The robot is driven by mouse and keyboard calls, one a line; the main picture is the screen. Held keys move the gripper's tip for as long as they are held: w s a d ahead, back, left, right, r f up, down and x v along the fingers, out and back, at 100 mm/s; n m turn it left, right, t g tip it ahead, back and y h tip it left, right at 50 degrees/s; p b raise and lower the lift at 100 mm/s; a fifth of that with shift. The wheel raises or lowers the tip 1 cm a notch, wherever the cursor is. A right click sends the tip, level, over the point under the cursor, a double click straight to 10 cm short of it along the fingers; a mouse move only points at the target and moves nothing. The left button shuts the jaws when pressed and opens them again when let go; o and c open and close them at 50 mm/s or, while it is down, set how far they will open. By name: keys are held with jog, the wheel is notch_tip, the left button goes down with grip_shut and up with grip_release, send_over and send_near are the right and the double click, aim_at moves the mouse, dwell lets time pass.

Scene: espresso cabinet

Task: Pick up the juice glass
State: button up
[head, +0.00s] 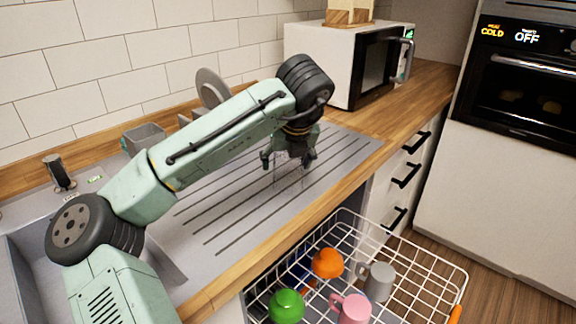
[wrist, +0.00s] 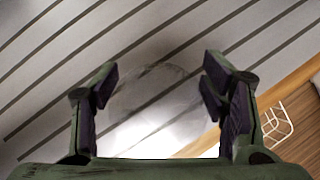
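The juice glass is clear and hard to make out. In the wrist view the glass (wrist: 155,92) shows as a faint rounded outline on the ribbed drainboard, between the two fingers. In the head view the glass (head: 289,178) shows as faint edges just below my gripper (head: 288,162). My gripper is open, with one finger on each side of the glass in the wrist view (wrist: 160,82). Gaps show between the fingers and the glass outline, though its exact edges are blurred.
The drainboard (head: 225,215) is mostly clear around the glass. A dish rack (head: 440,265) below the counter edge holds a grey mug (head: 379,283), a pink mug (head: 352,309), and orange and green items. A microwave (head: 335,62) stands behind; a plate (head: 212,86) stands near the wall.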

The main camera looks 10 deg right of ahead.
jog(key=c, duration=1.2)
jog(key=shift+r, duration=0.15)
